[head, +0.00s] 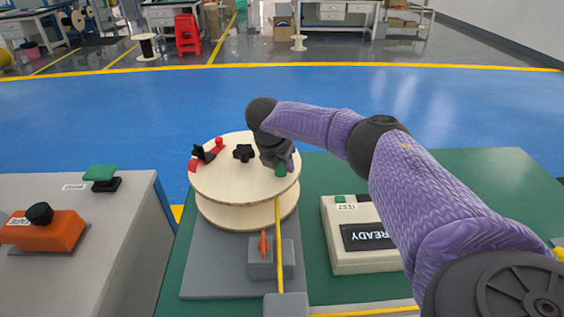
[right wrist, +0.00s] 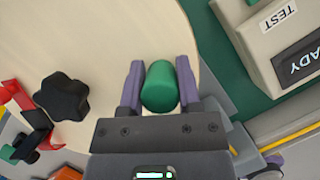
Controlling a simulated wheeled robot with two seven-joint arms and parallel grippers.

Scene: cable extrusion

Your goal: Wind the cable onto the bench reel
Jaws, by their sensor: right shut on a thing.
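The wooden bench reel (head: 222,182) stands on a grey base plate, its upper flange facing up. A black star knob (head: 243,152) is at its centre and a red and black clamp (head: 206,153) sits at its left edge. A green handle (head: 281,172) stands near the right edge of the flange. My right gripper (head: 279,163) is shut on this green handle, which shows between the two fingers in the right wrist view (right wrist: 160,87). The yellow cable (head: 277,216) runs from the reel through a grey guide block (head: 262,268) with an orange lever. My left gripper is out of view.
A tester box (head: 347,258) reading READY with a green button stands right of the reel. A grey bench (head: 110,235) at left carries an orange tape unit (head: 45,231) and a green push button (head: 100,173). The green mat is clear at far right.

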